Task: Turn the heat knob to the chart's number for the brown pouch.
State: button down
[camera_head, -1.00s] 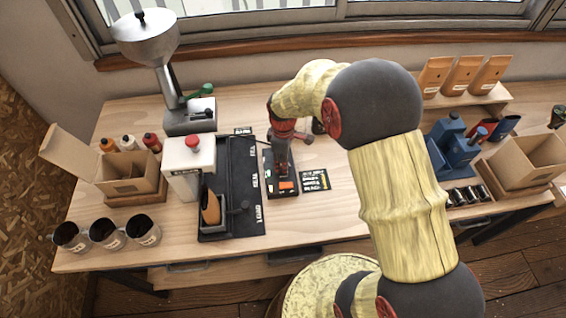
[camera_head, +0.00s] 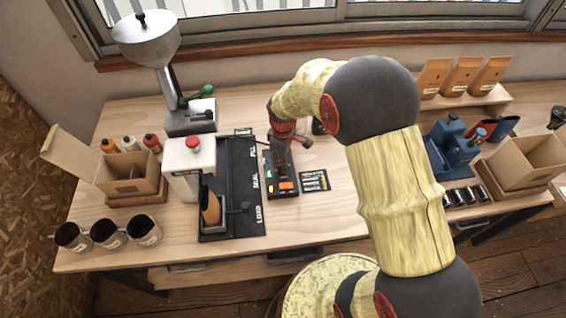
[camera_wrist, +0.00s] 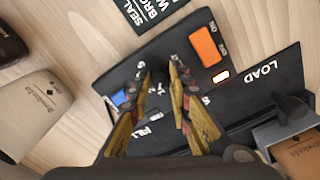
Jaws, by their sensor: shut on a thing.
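My gripper (camera_wrist: 160,68) is down at the black control box (camera_wrist: 240,88), its fingers closed around the heat knob, which is mostly hidden between them. The knob's pointer and number cannot be read. In the head view my gripper (camera_head: 281,168) is over the same box (camera_head: 283,193), beside the black rail. The dark chart (camera_head: 314,181) lies just right of the box. Part of it shows at the top of the wrist view (camera_wrist: 150,8), with only some words visible. The brown pouch (camera_head: 211,210) stands in a holder at the rail's LOAD end; it also shows in the wrist view (camera_wrist: 301,152).
An orange switch (camera_wrist: 208,45) and a small lit lamp (camera_wrist: 221,76) are on the box. A white sealer with a red knob (camera_head: 193,144) stands left of the rail. A pale pouch (camera_wrist: 35,115) is near the gripper. Mugs (camera_head: 108,233) stand front left.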

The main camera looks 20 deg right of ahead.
jog(key=m+p, duration=0.1)
jog(key=m, duration=0.4)
jog(key=m+p, duration=0.1)
jog(key=m, duration=0.4)
dwell(0.5)
jog(key=c, duration=1.6)
grip_release()
notch_tip(320, 180, up, 12)
